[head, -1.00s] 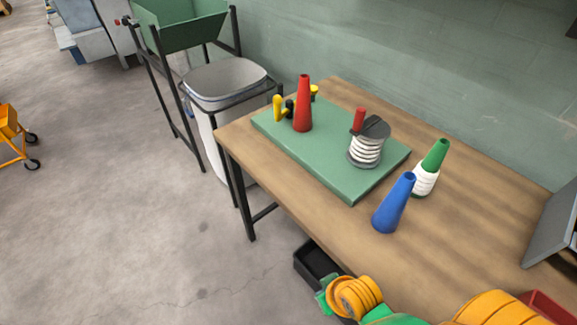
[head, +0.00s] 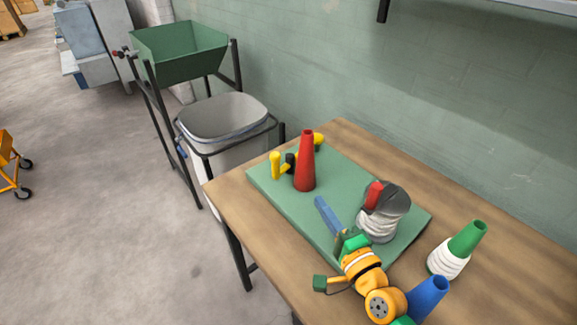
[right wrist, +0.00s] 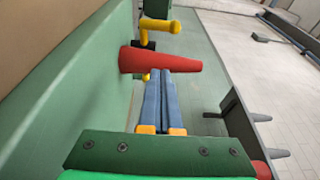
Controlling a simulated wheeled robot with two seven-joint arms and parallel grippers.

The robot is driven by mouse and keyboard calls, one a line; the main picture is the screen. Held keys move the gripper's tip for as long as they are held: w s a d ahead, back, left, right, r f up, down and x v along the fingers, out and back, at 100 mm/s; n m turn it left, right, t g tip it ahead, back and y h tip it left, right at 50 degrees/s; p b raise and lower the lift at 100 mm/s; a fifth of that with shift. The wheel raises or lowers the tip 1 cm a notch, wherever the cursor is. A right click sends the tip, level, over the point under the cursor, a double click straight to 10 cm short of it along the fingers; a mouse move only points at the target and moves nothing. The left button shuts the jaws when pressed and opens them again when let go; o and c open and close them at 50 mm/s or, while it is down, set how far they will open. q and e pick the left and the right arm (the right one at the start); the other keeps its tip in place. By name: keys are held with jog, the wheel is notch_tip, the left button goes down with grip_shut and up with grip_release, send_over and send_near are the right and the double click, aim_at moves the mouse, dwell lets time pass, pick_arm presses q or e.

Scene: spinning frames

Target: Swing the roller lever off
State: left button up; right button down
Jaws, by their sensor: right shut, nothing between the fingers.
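A green board (head: 262,185) on the table carries a red cone (head: 306,165), a yellow lever-like part with a black piece (head: 278,166), and a white-wound spool (head: 376,227) with a dark disc and a red handle (head: 373,195). I cannot tell for sure which part is the roller lever. My right gripper (head: 322,206) is shut and empty, its blue fingers over the board between the cone and the spool. In the right wrist view the fingers (right wrist: 162,75) point at the red cone (right wrist: 160,62), with the yellow part (right wrist: 160,26) beyond. My left gripper is out of view.
A green-topped cone with white winding (head: 458,248) and a blue cone (head: 428,298) stand on the wooden table (head: 510,275) to the right. A grey bin (head: 222,118) and a green hopper (head: 180,50) stand beyond the table's left end. A wall runs behind.

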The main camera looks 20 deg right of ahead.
jog(key=shift+s+a+r, duration=0.15)
jog(key=shift+s+r, duration=0.05)
jog(key=shift+s, duration=0.2)
jog(key=shift+w, duration=0.2)
jog(key=w, duration=0.9)
jog(key=shift+w+a+f+p, duration=0.15)
jog(key=shift+f+p, duration=0.05)
jog(key=shift+p, duration=0.2)
jog(key=w+a, duration=0.2)
jog(key=w, duration=0.1)
jog(key=shift+a+p, duration=0.15)
jog(key=shift+p, duration=0.15)
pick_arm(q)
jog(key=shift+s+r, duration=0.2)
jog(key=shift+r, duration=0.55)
pick_arm(e)
jog(key=shift+w+a, duration=0.2)
jog(key=shift+a, duration=0.2)
